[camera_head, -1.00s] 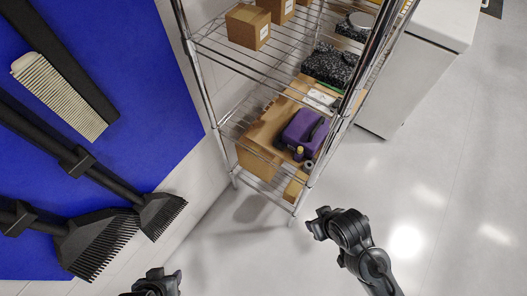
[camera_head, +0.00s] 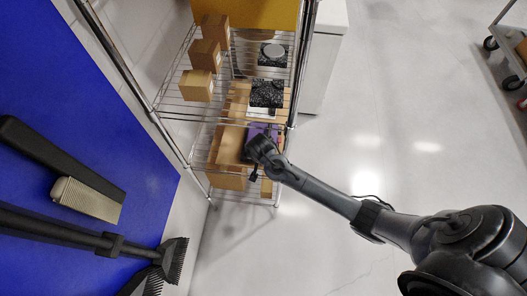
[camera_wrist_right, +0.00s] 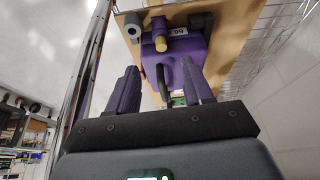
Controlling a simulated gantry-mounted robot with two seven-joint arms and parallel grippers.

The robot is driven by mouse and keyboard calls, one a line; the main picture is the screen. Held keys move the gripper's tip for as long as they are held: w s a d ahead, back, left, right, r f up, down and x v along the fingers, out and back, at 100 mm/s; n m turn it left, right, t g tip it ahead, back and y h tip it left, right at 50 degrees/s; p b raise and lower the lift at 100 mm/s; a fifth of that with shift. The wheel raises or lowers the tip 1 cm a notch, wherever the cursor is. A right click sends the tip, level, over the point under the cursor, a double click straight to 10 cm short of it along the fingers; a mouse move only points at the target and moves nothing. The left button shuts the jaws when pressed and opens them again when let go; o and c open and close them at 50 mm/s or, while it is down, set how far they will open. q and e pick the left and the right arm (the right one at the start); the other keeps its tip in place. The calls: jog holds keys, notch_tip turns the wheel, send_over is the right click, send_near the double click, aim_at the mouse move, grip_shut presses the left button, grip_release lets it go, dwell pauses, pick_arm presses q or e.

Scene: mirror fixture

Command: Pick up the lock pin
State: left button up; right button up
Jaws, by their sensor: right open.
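A purple fixture (camera_wrist_right: 208,50) sits on a shelf with a white label on its front. A short pin with a yellowish tip (camera_wrist_right: 160,43) sticks out of it; this looks like the lock pin, though I cannot be sure. My right gripper (camera_wrist_right: 159,68) is open and empty, its two purple fingers pointing at the fixture, with the pin beyond and between the fingertips. In the head view the right gripper (camera_head: 257,165) covers most of the purple fixture (camera_head: 254,131), and the pin is hidden there. My left gripper is out of view.
The wire shelf rack (camera_head: 205,118) has metal posts close to my right gripper. Cardboard boxes (camera_head: 197,85) and black speckled blocks (camera_head: 266,93) stand on the shelves. Brushes hang on a blue panel (camera_head: 85,110) at left. The floor at right is clear, with a cart (camera_head: 500,50) beyond.

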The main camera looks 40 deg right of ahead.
jog(key=shift+w+d+b+x, duration=0.15)
jog(key=shift+b+x, duration=0.2)
jog(key=shift+x, duration=2.3)
jog(key=shift+w+d+b+x, duration=0.15)
jog(key=shift+b+x, duration=0.2)
jog(key=shift+x, duration=2.3)
jog(key=shift+r, duration=0.15)
grip_shut()
